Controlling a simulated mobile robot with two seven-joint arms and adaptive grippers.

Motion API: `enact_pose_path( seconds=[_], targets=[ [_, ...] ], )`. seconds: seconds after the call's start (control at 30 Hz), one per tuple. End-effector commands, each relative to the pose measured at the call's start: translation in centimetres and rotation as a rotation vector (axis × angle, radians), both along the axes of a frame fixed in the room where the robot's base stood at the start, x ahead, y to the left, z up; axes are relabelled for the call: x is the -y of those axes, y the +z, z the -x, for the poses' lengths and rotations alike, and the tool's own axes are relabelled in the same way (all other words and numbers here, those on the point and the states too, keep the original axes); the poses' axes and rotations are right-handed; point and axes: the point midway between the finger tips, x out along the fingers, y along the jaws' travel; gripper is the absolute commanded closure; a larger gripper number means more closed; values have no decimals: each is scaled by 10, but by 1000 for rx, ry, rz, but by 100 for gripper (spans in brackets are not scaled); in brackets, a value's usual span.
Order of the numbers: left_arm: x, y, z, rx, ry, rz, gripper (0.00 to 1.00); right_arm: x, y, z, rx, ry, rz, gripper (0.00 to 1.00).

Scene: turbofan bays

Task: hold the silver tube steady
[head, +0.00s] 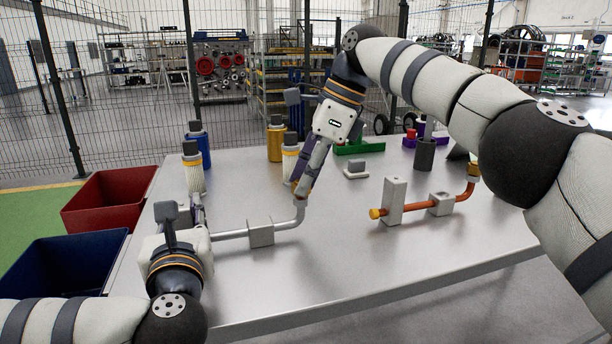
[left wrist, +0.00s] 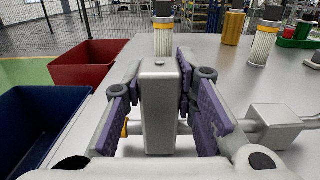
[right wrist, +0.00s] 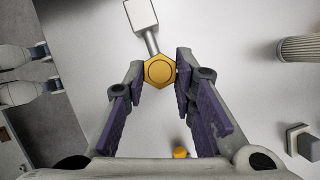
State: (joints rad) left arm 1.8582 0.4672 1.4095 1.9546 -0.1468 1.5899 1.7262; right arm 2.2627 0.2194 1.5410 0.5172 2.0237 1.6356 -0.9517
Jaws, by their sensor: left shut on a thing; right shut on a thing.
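The silver tube (head: 232,234) runs low over the table, through a small grey block (head: 260,232), and bends up at its right end. It also shows in the left wrist view (left wrist: 238,126). My left gripper (head: 193,215) is shut on the tall grey post (left wrist: 158,105) at the tube's left end, with purple pads on both sides. A yellow fitting there is mostly hidden. My right gripper (head: 299,190) points down at the tube's raised right end. In the right wrist view its fingertips are shut on a yellow hex nut (right wrist: 158,72) there.
A copper tube (head: 416,209) with its own grey post (head: 393,200) lies to the right. A red bin (head: 108,200) and a blue bin (head: 62,265) are at left. The table's front is clear.

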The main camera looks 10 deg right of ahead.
Motion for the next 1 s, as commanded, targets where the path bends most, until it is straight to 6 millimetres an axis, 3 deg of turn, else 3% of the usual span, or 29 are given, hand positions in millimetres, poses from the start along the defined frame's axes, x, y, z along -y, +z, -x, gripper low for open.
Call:
enact_pose_path(
  seconds=[0.1, 0.13, 0.2, 0.23, 0.57, 0.77, 1.0],
  targets=[
    [-1, -1, 0, -1, 2, 2, 100, 0, -6, 1, -11, 2, 7, 100],
    [-1, -1, 0, -1, 2, 2, 100, 0, -6, 1, -12, 2, 7, 73],
    [-1, -1, 0, -1, 2, 2, 100, 0, -6, 1, -12, 2, 6, 57],
    [-1, -1, 0, -1, 2, 2, 100, 0, -5, 1, -11, 2, 6, 55],
    [-1, -1, 0, -2, 2, -1, 100, 1, 1, 0, -4, -1, 3, 55],
    [0, -1, 0, -2, 1, -1, 100, 11, 25, 3, -4, -3, 3, 55],
    [0, -1, 0, -2, 1, -1, 100, 55, 24, 14, -7, -2, 3, 55]
  ],
)
